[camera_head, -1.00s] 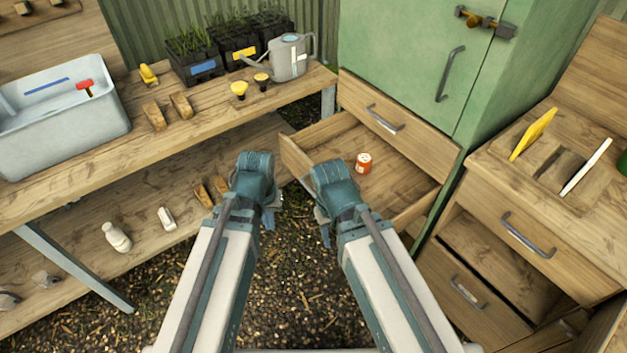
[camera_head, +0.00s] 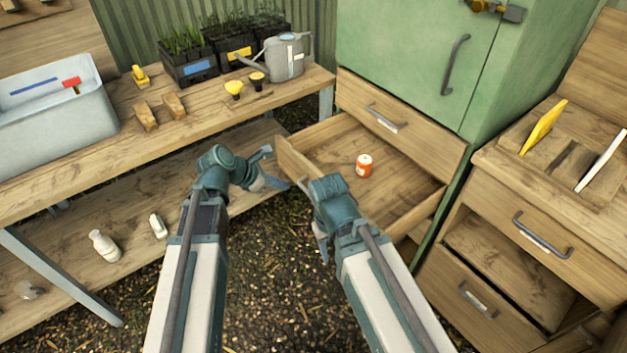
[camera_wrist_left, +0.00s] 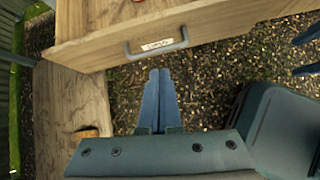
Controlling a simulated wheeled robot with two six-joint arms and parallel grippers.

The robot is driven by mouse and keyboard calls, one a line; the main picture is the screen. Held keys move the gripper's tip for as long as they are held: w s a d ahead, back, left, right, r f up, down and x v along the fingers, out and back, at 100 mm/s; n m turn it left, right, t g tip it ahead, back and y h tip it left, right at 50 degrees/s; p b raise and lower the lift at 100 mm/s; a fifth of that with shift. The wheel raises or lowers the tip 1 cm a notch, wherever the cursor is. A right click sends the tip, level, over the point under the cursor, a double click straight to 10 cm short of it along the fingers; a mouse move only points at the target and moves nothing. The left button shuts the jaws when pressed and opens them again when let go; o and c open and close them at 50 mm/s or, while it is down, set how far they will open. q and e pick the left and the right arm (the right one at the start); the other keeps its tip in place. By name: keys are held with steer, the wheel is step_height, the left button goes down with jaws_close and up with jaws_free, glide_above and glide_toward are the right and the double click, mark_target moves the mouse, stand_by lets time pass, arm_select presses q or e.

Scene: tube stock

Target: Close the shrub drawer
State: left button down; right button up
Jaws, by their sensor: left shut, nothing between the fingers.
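The open wooden drawer (camera_head: 408,205) is pulled out low under the green cabinet, with an orange can (camera_head: 364,166) inside. Its front, with a grey handle (camera_wrist_left: 157,46) and a small label I cannot read surely, fills the top of the left wrist view. My left gripper (camera_head: 277,183) is shut and empty, pointing at the drawer front; its fingertips (camera_wrist_left: 160,72) are just short of the handle. My right gripper (camera_head: 321,250) hangs in front of the drawer's near corner. Its two fingers show apart at the right edge of the left wrist view (camera_wrist_left: 304,52).
A closed drawer (camera_head: 400,128) sits above the open one. A workbench (camera_head: 200,125) with a lower shelf stands at left, carrying a grey tub (camera_head: 60,115), plant pots and a watering can (camera_head: 284,58). Another drawer unit (camera_head: 530,240) stands at right. Gravel floor lies between.

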arm_select(q)
steer(key=n, duration=0.2)
steer(key=b, duration=0.7)
glide_toward(314, 179)
steer(key=s+d+f, duration=0.1)
steer(key=s+f, duration=0.1)
steer(key=s, duration=0.1)
steer(key=d, duration=0.1)
steer(key=w+d, duration=0.1)
steer(key=d, duration=0.1)
steer(key=shift+w+f, duration=0.2)
steer(key=shift+w, duration=0.1)
steer(key=shift+w+d, duration=0.3)
steer(key=shift+d, duration=0.3)
arm_select(e)
step_height(314, 179, down, 7)
arm_select(q)
steer(key=shift+w, duration=0.1)
